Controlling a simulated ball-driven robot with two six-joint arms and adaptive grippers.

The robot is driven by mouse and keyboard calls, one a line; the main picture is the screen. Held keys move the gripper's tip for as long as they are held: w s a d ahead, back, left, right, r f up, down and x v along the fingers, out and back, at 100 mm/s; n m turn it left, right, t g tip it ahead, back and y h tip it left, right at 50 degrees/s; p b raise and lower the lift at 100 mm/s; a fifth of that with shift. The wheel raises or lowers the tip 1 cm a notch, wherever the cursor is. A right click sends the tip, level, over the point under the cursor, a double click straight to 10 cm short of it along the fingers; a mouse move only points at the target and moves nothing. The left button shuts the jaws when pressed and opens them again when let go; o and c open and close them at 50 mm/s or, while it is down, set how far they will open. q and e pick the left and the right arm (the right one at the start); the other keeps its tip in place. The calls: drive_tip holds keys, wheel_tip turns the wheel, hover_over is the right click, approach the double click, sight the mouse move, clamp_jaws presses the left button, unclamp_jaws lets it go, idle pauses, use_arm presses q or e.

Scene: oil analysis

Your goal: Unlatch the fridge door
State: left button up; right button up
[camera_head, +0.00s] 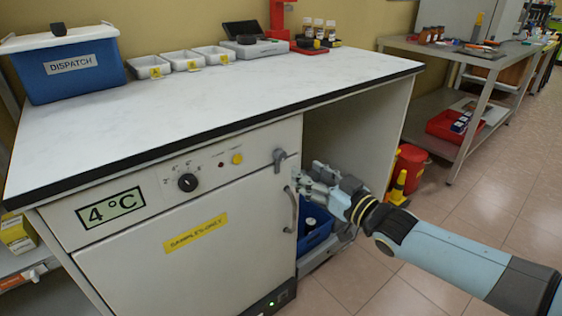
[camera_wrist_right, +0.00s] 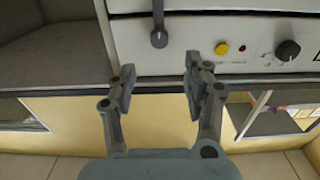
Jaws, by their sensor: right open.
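The white fridge door (camera_head: 175,255) is closed, with a yellow label and a curved grey vertical handle (camera_head: 291,208) near its right edge. A small grey latch (camera_head: 279,158) sits above the handle, at the panel's right end; its lever hangs down towards the door's top edge. The latch also shows in the right wrist view (camera_wrist_right: 158,38), where the picture appears upside down. My right gripper (camera_head: 307,177) is open and empty, just right of the latch and handle. In the wrist view its fingers (camera_wrist_right: 158,78) are apart, with the latch beyond the gap. My left gripper is out of view.
The control panel has a black knob (camera_head: 187,182) and a yellow button (camera_head: 237,158). The worktop (camera_head: 200,110) overhangs above. Right of the fridge is an open bay with a blue crate (camera_head: 316,228). A red bin (camera_head: 407,168) stands behind my right arm.

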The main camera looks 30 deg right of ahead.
sight(283, 156)
drive_tip(key=w, duration=0.5)
drive_tip(key=w+b, duration=0.1)
drive_tip(key=w, duration=0.1)
drive_tip(key=shift+w+a, duration=0.25)
drive_tip(key=shift+w, duration=0.75)
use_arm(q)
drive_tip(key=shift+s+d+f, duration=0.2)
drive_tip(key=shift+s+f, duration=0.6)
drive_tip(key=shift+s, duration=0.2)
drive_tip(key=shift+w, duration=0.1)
use_arm(e)
clamp_jaws()
